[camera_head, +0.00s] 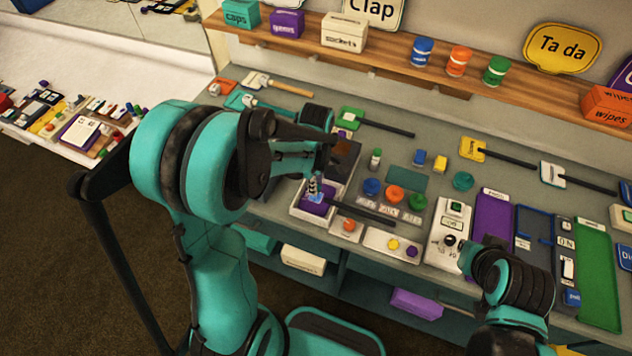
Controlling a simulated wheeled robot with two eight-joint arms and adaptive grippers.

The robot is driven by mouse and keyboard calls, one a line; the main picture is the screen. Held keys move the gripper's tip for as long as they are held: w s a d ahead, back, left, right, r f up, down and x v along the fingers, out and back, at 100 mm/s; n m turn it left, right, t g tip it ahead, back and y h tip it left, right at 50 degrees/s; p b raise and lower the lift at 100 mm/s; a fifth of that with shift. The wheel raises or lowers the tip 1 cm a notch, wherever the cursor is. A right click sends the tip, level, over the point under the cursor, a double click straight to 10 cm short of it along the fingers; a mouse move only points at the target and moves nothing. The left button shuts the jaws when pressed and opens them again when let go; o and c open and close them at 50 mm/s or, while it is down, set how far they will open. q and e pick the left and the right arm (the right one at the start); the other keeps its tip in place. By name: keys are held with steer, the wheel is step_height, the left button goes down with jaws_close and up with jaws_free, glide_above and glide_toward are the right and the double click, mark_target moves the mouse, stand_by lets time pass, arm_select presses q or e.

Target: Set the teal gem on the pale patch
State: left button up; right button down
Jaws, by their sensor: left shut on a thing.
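My left gripper (315,189) is over the white-rimmed tray (297,211) near the middle of the counter. It is shut on a small light bluish-teal piece, which looks like the teal gem (316,198), mostly hidden by the fingers. Below it is a purple patch (312,208) in the tray; I cannot tell if the gem touches it. A dark brown patch (344,156) lies farther back in the tray. A pale patch cannot be made out clearly, as my left arm and gripper cover part of the tray.
Blue (372,187), orange (395,194) and green (416,202) round pieces stand right of the tray. A dark-handled paddle (362,212) lies close to my left gripper. A white switch box (449,235) is near my right arm. A wooden shelf (390,76) runs along the back.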

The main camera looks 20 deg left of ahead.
arm_select(q)
steer(key=shift+f, duration=0.1)
stand_by(0.6)
steer(key=shift+f+b, duration=0.85)
steer(key=shift+b, duration=0.1)
steer(key=shift+f+b, duration=1)
steer(key=shift+b, duration=0.05)
stand_by(1.6)
steer(key=o, duration=1.1)
steer(key=shift+r, duration=0.1)
steer(key=shift+r+p, duration=3.05)
steer(key=shift+r, duration=0.9)
